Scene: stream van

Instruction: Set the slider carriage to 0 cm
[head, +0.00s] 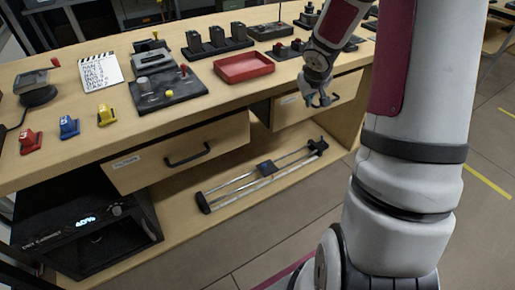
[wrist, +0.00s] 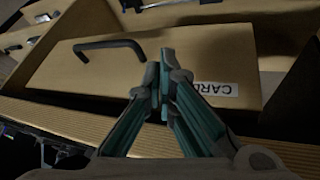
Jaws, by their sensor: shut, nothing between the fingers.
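The camera slider (head: 236,187) lies on the low shelf under the drawers, with two silver rails between dark end blocks. Its dark blue-black carriage (head: 266,168) sits on the rails, a little right of their middle in the head view. No scale marks can be read. My gripper (head: 322,102) is above and to the right of the slider, in front of the right drawer and apart from the carriage. In the wrist view my gripper (wrist: 163,55) has its fingers together and empty. Part of a dark item with a rail shows at that view's top edge.
The right drawer (wrist: 75,75) with a black handle (wrist: 110,45) is close to my fingers. The left drawer (head: 150,165) overhangs the shelf. A black box with a display (head: 85,228) stands at the shelf's left. Floor in front of the slider is clear.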

